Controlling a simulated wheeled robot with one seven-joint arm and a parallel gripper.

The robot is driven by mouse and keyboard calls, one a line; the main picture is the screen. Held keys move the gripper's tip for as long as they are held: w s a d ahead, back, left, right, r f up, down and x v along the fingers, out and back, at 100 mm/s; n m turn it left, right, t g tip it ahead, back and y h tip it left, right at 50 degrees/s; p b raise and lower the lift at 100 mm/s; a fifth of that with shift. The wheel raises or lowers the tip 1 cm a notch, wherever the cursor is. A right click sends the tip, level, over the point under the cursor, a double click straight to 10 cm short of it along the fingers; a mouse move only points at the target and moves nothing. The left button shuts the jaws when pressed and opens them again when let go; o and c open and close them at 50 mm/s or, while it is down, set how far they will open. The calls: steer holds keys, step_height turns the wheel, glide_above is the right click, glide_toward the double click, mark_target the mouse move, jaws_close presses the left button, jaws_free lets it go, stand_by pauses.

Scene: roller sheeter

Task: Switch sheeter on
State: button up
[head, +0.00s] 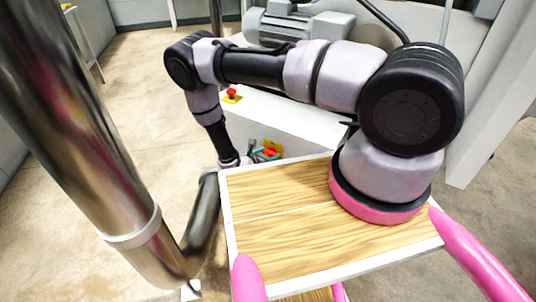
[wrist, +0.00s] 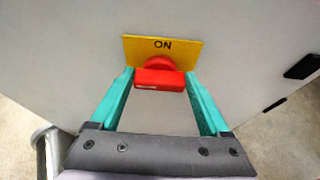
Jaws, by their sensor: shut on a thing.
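A red rotary switch (wrist: 160,79) sits on a yellow plate (wrist: 135,46) marked ON, on the sheeter's pale side panel (wrist: 60,50). In the wrist view the two teal fingers of my gripper (wrist: 159,76) stand on either side of the red switch and are shut on it. In the head view my gripper (head: 258,154) is low at the panel, just past the far left edge of my wooden top, with the switch (head: 271,152) and yellow plate (head: 276,145) partly hidden by the fingers.
A red mushroom button (head: 231,92) on a yellow plate sits higher on the sheeter, left of the switch. A grey motor housing (head: 300,25) is at the back. A dark slot or handle (wrist: 303,66) is on the panel at right. Open floor (head: 140,85) lies to the left.

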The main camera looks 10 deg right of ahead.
steer(key=m, duration=0.1)
steer(key=m+t+y, duration=0.1)
steer(key=shift+s+d+m, duration=0.2)
steer(key=shift+m, duration=0.1)
steer(key=m+t, duration=0.1)
steer(key=m+t+y, duration=0.1)
steer(key=m, duration=0.1)
steer(key=shift+s+d+f, duration=0.15)
steer(key=shift+f, duration=0.05)
steer(key=m, duration=0.1)
steer(key=m+t, duration=0.1)
steer(key=m+t+y, duration=0.1)
steer(key=shift+s+d+f+m, duration=0.15)
steer(key=shift+f+m, duration=0.1)
steer(key=shift+m, duration=0.05)
steer(key=shift+f+m+t, duration=0.15)
steer(key=shift+m+t, duration=0.35)
steer(key=shift+m, duration=0.6)
steer(key=shift+f+m+t, duration=0.15)
steer(key=shift+m+t, duration=0.35)
steer(key=shift+m, duration=0.6)
steer(key=o, duration=1.2)
